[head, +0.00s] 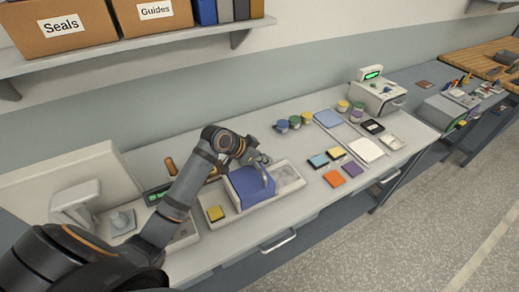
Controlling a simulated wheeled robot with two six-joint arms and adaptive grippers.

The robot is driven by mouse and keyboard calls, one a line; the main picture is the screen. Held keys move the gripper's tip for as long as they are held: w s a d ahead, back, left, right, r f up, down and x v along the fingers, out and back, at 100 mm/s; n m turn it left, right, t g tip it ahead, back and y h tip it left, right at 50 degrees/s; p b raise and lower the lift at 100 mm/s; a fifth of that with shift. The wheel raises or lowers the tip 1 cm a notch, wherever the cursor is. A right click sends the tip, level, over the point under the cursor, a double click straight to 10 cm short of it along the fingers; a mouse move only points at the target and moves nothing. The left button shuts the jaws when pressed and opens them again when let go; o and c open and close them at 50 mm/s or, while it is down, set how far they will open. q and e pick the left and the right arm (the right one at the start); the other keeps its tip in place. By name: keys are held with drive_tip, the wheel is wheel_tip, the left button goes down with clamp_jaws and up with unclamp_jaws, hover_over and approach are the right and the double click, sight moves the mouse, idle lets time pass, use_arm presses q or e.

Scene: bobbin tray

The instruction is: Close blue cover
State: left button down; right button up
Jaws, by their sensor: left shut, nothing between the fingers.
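The blue cover (243,188) sits over the middle of a long pale tray (286,192) on the bench. I cannot tell whether it lies fully flat. My left gripper (267,169) is shut and empty. It is at the right part of the cover, and its fingers hide a bit of that edge. Whether the fingers touch the cover is unclear. My right gripper is out of view.
Several round bobbins (294,122) stand behind. A shelf with cardboard boxes (60,27) hangs above.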

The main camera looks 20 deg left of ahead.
use_arm(q)
drive_tip(key=shift+r+b, duration=0.65)
drive_tip(key=shift+b, duration=0.2)
drive_tip(key=v, duration=0.3)
drive_tip(key=shift+r, duration=0.25)
drive_tip(key=v, duration=0.5)
drive_tip(key=shift+s+b, duration=0.2)
drive_tip(key=shift+b, duration=0.2)
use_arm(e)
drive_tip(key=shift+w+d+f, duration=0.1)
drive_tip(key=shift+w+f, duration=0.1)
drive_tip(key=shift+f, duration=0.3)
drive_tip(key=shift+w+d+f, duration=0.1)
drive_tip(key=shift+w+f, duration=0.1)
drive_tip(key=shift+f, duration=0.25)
